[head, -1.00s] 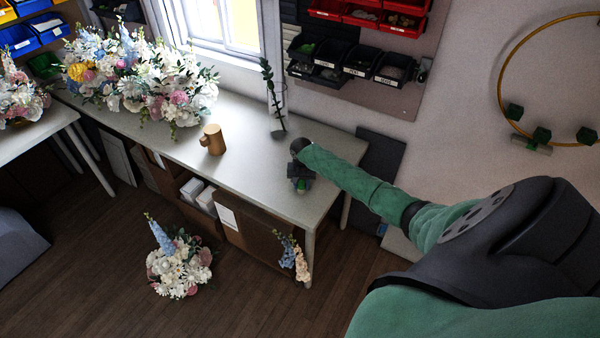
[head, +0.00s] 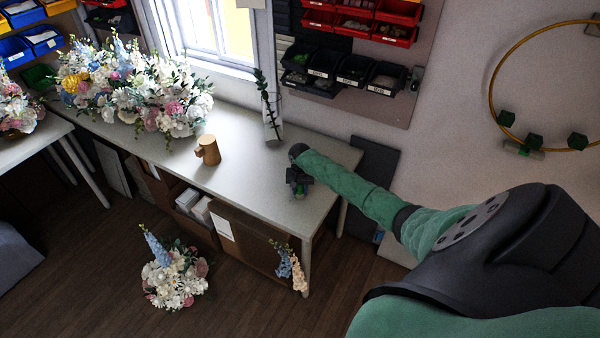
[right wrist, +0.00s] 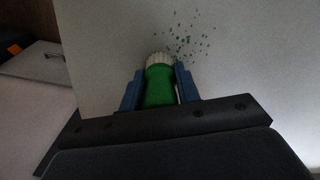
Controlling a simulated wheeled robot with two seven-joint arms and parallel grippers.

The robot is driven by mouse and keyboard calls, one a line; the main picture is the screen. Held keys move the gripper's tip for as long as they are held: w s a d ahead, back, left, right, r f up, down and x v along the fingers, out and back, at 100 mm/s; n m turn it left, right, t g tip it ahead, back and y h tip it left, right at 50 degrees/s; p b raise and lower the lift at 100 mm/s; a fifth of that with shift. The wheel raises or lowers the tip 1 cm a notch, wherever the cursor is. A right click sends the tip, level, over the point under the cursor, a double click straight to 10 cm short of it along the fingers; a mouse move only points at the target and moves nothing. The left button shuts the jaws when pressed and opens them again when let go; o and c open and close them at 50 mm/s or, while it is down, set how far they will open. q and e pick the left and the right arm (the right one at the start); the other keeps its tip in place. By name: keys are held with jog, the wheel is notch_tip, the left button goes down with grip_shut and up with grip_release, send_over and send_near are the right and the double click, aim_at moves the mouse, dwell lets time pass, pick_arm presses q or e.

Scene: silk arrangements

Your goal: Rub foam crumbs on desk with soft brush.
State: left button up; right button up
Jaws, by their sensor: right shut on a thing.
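The pale desk (head: 250,165) runs along the wall under the window. My right gripper (head: 299,188) is over its right end, low near the surface. In the right wrist view, the gripper (right wrist: 160,88) is shut on the soft brush (right wrist: 159,86), with a blue finger on each side of its green handle. The brush's pale bristles point away from the gripper toward the foam crumbs (right wrist: 188,38). These are small dark green specks scattered on the desk just beyond and right of the bristles. Whether the bristles touch the desk is unclear. My left gripper is not in view.
A wooden mug (head: 208,150) stands mid-desk. A leafy stem in a pale vase (head: 271,122) stands at the back edge. A large flower arrangement (head: 135,90) fills the desk's left end. Bins (head: 345,68) hang on the wall behind. The desk around the mug is clear.

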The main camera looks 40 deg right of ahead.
jog(key=shift+s+a, duration=0.3)
jog(key=shift+a, duration=0.35)
jog(key=shift+s+a, duration=0.25)
jog(key=shift+a, duration=0.4)
jog(key=shift+a, duration=0.1)
jog(key=shift+s+a+r, duration=0.1)
jog(key=shift+s+a, duration=0.2)
jog(key=shift+a, duration=0.4)
jog(key=shift+s+a, duration=0.25)
jog(key=shift+a, duration=0.4)
jog(key=shift+s+a, duration=0.1)
jog(key=shift+a, duration=0.15)
jog(key=shift+w+d, duration=0.3)
jog(key=shift+d, duration=0.4)
jog(key=shift+w+d, duration=0.25)
jog(key=shift+d, duration=0.45)
jog(key=shift+d, duration=0.1)
